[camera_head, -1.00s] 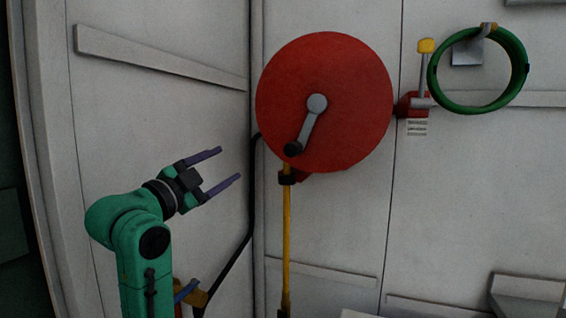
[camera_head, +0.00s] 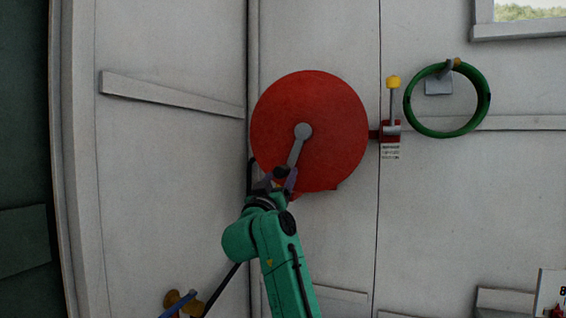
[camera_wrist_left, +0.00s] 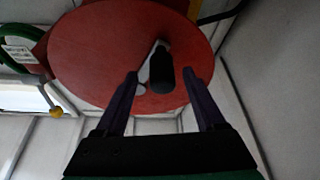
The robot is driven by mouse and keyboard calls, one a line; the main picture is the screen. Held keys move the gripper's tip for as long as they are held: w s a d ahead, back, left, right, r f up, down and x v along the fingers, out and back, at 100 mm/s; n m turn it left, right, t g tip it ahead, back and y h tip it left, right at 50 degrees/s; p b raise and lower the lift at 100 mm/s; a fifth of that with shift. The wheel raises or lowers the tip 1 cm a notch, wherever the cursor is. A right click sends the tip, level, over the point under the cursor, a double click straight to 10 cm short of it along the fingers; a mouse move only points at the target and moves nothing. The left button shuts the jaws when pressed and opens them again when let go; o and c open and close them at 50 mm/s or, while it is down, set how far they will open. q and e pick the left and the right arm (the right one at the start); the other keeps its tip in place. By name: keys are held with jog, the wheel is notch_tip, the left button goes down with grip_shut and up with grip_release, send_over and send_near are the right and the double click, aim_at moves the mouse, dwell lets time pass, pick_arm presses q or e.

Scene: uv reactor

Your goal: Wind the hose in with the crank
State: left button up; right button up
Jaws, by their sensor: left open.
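The red hose reel (camera_head: 325,110) is a large disc on the pale wall. Its grey crank (camera_head: 296,152) runs from the hub down and slightly left. My left gripper (camera_head: 279,179) is open at the crank's lower end and covers the knob in the head view. In the left wrist view the black crank knob (camera_wrist_left: 162,68) appears between the two open fingers of the gripper (camera_wrist_left: 159,80), in front of the reel (camera_wrist_left: 95,55). I cannot tell whether a finger touches it. My right gripper is not in view.
A red bracket with a yellow-tipped lever (camera_head: 393,100) is right of the reel. A green hose ring (camera_head: 486,100) hangs on a wall hook farther right. A wall corner and slanted rail (camera_head: 170,93) lie to the left. A window is at upper right.

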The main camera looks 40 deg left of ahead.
pick_arm(q)
jog(key=x, duration=0.3)
jog(key=shift+a+p, duration=0.1)
jog(key=shift+p, duration=0.3)
jog(key=shift+w+a, duration=0.2)
jog(key=shift+w, duration=0.05)
jog(key=shift+s+d, duration=0.1)
jog(key=shift+d, duration=0.05)
jog(key=shift+c, duration=1.3)
grip_shut()
